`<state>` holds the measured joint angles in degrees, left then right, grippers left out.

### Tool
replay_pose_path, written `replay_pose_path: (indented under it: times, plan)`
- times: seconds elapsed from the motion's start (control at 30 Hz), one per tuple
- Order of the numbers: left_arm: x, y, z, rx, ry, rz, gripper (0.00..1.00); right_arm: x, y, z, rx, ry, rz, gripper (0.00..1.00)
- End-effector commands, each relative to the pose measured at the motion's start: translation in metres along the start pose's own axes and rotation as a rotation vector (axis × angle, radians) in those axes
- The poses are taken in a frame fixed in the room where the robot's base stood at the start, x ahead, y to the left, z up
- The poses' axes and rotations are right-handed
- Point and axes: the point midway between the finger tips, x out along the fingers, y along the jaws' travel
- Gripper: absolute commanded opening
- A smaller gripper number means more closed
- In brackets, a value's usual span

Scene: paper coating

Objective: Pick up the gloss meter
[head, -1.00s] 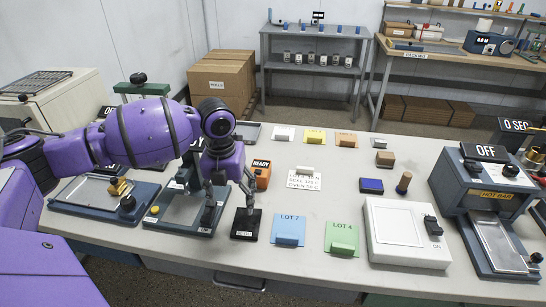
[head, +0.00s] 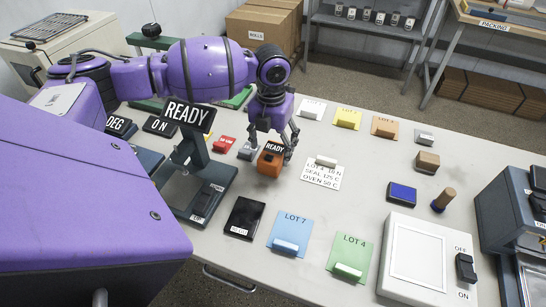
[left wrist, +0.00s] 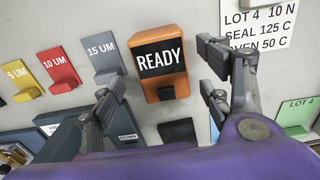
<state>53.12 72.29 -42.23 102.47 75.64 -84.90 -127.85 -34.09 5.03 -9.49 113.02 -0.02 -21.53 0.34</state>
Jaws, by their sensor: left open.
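The gloss meter is most likely the small orange device (head: 269,164) with a black READY display, standing on the grey table. My left gripper (head: 271,143) is open above and around it in the head view, with one finger to each side. In the left wrist view the orange device (left wrist: 160,84) sits between the spread fingers (left wrist: 165,92), its display facing the camera. The fingers appear apart from its sides. I cannot tell the exact height of the fingertips over the table. My right gripper is not in view.
A white settings card (head: 322,172) lies right of the device. A black tile (head: 245,217), a blue LOT 7 card (head: 290,229) and a stand with a READY sign (head: 188,116) are nearby.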

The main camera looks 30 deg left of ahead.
Motion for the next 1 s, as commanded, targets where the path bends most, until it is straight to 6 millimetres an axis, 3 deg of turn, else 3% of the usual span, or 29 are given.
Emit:
replay_pose_path:
  times: [0.23,0.5,0.93,1.0]
  plan:
    - [0.036,-0.003,-0.002,0.0,0.001,-0.002,0.7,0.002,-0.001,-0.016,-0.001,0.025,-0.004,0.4]
    - [0.041,-0.002,-0.002,0.0,-0.001,0.0,0.69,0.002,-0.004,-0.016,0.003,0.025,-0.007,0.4]
    - [0.041,-0.002,-0.002,0.0,-0.001,-0.001,0.13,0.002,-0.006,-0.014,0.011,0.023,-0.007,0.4]
    - [0.04,-0.003,-0.001,0.0,-0.002,-0.001,0.11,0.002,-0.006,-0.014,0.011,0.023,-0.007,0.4]
